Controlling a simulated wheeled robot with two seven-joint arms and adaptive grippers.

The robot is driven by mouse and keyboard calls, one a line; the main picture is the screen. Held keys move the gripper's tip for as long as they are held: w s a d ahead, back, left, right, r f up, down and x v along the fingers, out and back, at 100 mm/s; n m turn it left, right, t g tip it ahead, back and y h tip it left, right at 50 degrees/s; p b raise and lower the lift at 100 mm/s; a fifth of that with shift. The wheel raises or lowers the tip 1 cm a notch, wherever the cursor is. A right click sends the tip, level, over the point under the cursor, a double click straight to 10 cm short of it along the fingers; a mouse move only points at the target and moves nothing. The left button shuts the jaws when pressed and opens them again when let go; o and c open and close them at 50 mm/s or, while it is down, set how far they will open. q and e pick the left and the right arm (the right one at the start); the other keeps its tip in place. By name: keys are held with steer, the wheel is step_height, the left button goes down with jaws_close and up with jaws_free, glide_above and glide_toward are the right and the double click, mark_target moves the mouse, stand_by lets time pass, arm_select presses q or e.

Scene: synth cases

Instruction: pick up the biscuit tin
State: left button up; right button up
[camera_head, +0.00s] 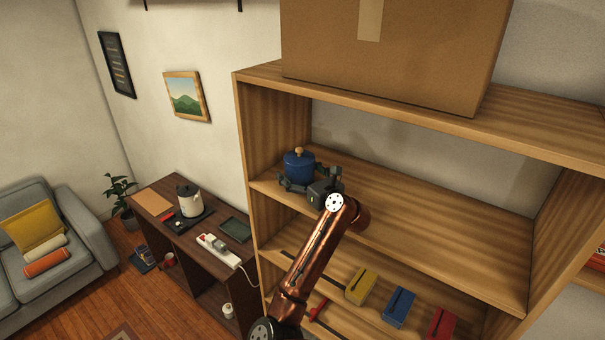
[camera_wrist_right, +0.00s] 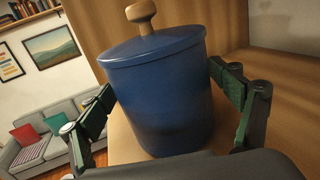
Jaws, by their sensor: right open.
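The biscuit tin is a blue round tin (camera_head: 298,163) with a lid and a pale wooden knob. It stands upright at the left end of the middle shelf (camera_head: 430,215) in the head view. It fills the middle of the right wrist view (camera_wrist_right: 160,100). My right gripper (camera_head: 309,178) is open, with one finger on each side of the tin. In the wrist view its green-and-black fingers (camera_wrist_right: 162,84) flank the tin; I cannot tell whether they touch it. My left gripper is not in view.
A big cardboard box (camera_head: 395,60) sits on the shelf above. The shelf's left side panel (camera_head: 270,120) stands close to the tin. The middle shelf is bare to the right. Yellow (camera_head: 361,286), blue (camera_head: 398,307) and red (camera_head: 440,324) boxes lie on the shelf below.

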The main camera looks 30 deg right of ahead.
steer(key=shift+w+d+f, duration=0.1)
steer(key=shift+w+f, duration=0.1)
steer(key=shift+w, duration=0.05)
steer(key=shift+d, duration=0.1)
steer(key=shift+c, duration=0.3)
steer(key=shift+s+r, duration=0.25)
steer(key=shift+s, duration=0.25)
steer(key=c, duration=0.3)
steer(key=shift+w+f, duration=0.1)
steer(key=shift+w, duration=0.15)
steer(key=c, duration=0.8)
steer(key=shift+s, duration=0.1)
steer(key=c, duration=0.3)
steer(key=shift+c, duration=0.4)
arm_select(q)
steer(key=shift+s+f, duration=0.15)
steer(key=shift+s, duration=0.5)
